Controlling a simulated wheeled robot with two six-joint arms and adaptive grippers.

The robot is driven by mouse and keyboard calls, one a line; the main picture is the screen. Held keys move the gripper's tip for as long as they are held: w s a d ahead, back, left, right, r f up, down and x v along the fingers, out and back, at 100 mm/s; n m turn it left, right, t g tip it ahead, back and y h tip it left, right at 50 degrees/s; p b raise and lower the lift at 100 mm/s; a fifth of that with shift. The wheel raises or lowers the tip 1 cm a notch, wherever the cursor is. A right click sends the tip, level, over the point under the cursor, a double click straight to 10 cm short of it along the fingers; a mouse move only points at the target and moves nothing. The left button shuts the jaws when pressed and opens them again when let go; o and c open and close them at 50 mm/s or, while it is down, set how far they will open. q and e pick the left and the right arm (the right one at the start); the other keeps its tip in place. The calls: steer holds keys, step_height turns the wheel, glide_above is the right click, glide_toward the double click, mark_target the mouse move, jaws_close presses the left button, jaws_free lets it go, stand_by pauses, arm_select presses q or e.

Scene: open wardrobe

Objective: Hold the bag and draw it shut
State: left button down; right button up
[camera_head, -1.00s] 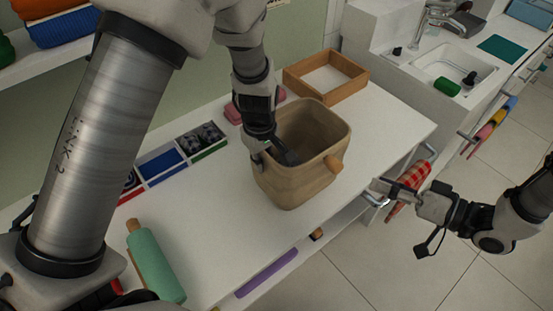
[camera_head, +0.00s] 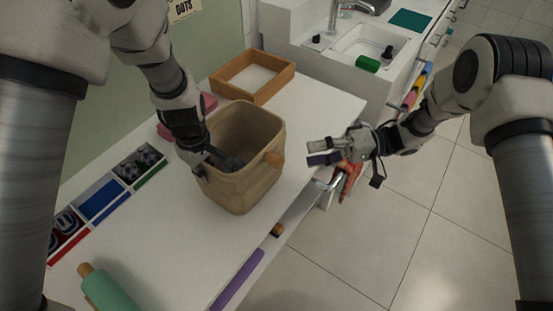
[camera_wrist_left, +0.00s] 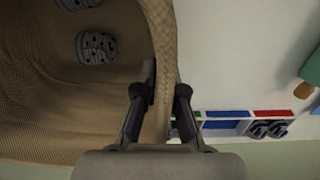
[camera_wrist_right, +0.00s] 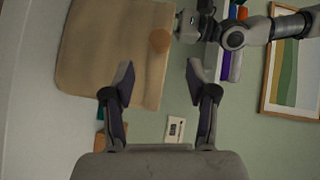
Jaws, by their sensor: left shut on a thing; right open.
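The tan woven bag (camera_head: 240,190) stands upright and open on the white worktop. A round wooden toggle (camera_head: 273,159) sits on its right side and also shows in the right wrist view (camera_wrist_right: 160,40). My left gripper (camera_head: 222,165) is shut on the bag's rim, one finger inside and one outside; the left wrist view shows the rim between the fingers (camera_wrist_left: 162,95). Dark patterned round things (camera_wrist_left: 96,48) lie inside the bag. My right gripper (camera_head: 318,152) is open and empty, to the right of the bag, facing the toggle side, apart from it.
A wooden tray (camera_head: 252,75) stands behind the bag. A divided box (camera_head: 105,198) lies to the left, and a green roller (camera_head: 108,290) at the front left. A rail with a red cloth (camera_head: 346,180) hangs at the worktop's right edge, below my right gripper.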

mark_target(277, 162)
steer(key=x, duration=0.9)
steer(key=shift+s+a, duration=0.1)
steer(key=shift+a, duration=0.1)
steer(key=shift+d, duration=0.1)
jaws_close()
